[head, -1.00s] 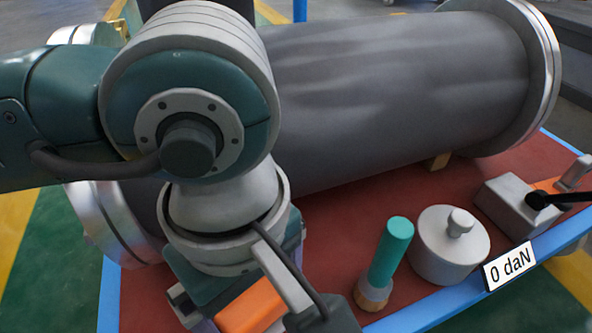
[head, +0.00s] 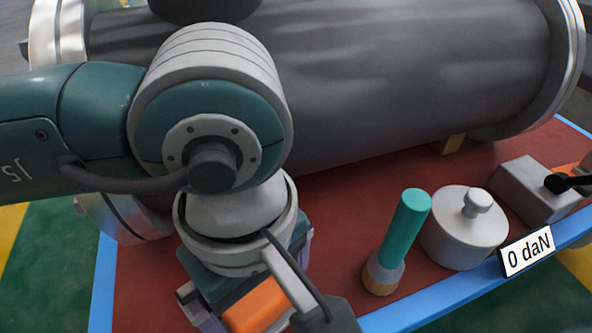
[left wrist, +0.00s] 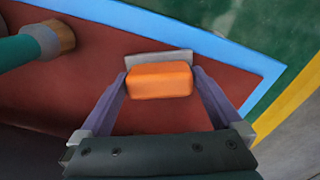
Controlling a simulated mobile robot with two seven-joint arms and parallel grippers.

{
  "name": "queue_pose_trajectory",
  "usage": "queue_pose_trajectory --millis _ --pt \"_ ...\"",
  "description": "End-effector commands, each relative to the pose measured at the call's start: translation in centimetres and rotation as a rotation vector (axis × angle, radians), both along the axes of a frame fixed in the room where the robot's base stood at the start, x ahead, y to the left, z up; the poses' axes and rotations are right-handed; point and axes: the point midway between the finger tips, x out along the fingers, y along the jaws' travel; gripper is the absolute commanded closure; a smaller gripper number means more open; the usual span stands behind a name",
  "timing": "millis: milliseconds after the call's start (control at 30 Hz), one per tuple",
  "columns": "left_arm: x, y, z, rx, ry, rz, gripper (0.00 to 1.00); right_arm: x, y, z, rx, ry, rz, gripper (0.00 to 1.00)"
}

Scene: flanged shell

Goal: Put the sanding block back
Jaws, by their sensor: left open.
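The sanding block, an orange block (left wrist: 159,81), lies between my left gripper's two purple fingers (left wrist: 160,88) in the left wrist view. A thin grey strip (left wrist: 158,57) runs along its far side. In the head view the orange block (head: 257,306) shows below my left wrist, partly covered by the wrist and cut by the lower edge. My left gripper (head: 248,292) is open around the block, with its fingers at the block's two ends. Whether either finger touches it I cannot tell.
A teal-handled brush (head: 405,230), a grey lidded pot (head: 463,228) and a grey box with a black knob (head: 535,188) stand on the red surface (head: 340,220). A blue edge (head: 430,300) bears a "0 daN" sign (head: 527,251). A large grey flanged shell (head: 400,80) lies behind.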

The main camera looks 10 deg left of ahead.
Motion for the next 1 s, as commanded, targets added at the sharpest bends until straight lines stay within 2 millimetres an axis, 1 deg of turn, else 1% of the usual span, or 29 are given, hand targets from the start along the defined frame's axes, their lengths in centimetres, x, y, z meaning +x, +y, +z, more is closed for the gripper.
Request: queue_pose_trajectory --millis 67,167,400,500,600,767,1000 --pt "0.0 0.0 0.6 -0.001 0.001 0.000 0.00 0.0 0.0 0.6 0.000 0.000 0.000 0.50" --pt "0.1 0.0 2.3 0.000 -0.001 -0.001 0.00 0.0 0.0 1.9 0.000 0.000 0.000 0.50" --pt "0.1 0.0 8.1 -0.001 -0.003 -0.001 0.00 0.0 0.0 6.3 0.000 0.000 0.000 0.50" --pt "0.0 0.0 9.9 0.000 -0.001 -0.001 0.00 0.0 0.0 7.6 0.000 0.000 0.000 0.50" --pt "0.1 0.0 11.3 0.000 -0.001 0.000 0.00 0.0 0.0 8.4 0.000 0.000 0.000 0.50" --pt "0.0 0.0 12.3 0.000 0.000 -0.001 0.00 0.0 0.0 9.0 0.001 -0.001 -0.001 0.50" --pt "0.0 0.0 12.3 0.000 0.000 0.000 0.00 0.0 0.0 8.9 0.001 -0.001 -0.001 0.50"
